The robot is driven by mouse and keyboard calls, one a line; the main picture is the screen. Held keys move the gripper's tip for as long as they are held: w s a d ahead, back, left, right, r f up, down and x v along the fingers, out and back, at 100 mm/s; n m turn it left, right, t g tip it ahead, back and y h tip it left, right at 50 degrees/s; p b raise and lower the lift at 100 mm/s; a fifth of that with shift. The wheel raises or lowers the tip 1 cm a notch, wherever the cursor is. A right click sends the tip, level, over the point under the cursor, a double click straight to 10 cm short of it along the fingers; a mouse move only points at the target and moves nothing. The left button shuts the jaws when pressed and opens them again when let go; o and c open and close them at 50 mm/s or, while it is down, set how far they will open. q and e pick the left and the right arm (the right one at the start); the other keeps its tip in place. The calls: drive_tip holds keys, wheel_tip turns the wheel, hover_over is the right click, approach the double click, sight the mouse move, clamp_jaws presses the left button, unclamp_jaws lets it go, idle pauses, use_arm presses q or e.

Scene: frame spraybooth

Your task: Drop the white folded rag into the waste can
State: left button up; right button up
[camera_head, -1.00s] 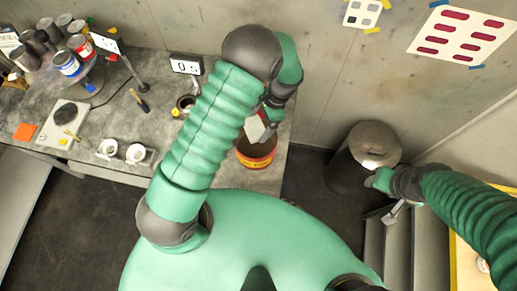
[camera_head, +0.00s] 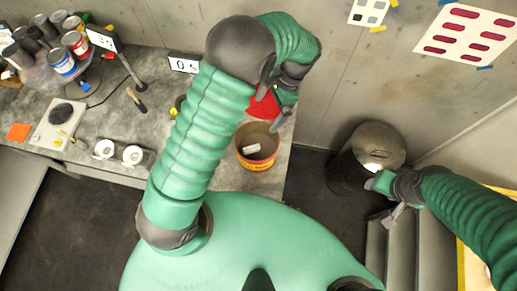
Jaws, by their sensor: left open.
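The white folded rag (camera_head: 251,147) lies inside the waste can (camera_head: 258,164), a round red can with a yellow band on the bench's right part. Its red lid (camera_head: 264,104) stands raised behind the opening, partly hidden by my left arm. My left gripper (camera_head: 281,119) is open and empty, above the can's back right rim and apart from the rag. My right gripper (camera_head: 394,216) is at the right, beside a dark bin; its fingers are too small to tell open from shut.
A dark grey lidded bin (camera_head: 374,150) stands on the floor at the right, close to my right arm. The grey bench (camera_head: 105,118) carries a scale (camera_head: 61,123), two white cups and several paint cans at the far left. Grey steps stand below my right gripper.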

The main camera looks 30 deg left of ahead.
use_arm(q)
drive_tip(key=b+v, duration=0.1)
drive_tip(key=v, duration=0.8)
drive_tip(key=shift+d+r+b, duration=0.2)
drive_tip(key=shift+b, duration=0.2)
use_arm(e)
drive_tip(key=x, duration=0.2)
drive_tip(key=shift+s+d+f, duration=0.1)
drive_tip(key=shift+s+f, duration=0.15)
drive_tip(key=shift+f, duration=0.15)
use_arm(q)
drive_tip(key=shift+s+a, duration=0.15)
drive_tip(key=shift+a, duration=0.05)
use_arm(e)
drive_tip(key=shift+s, duration=0.1)
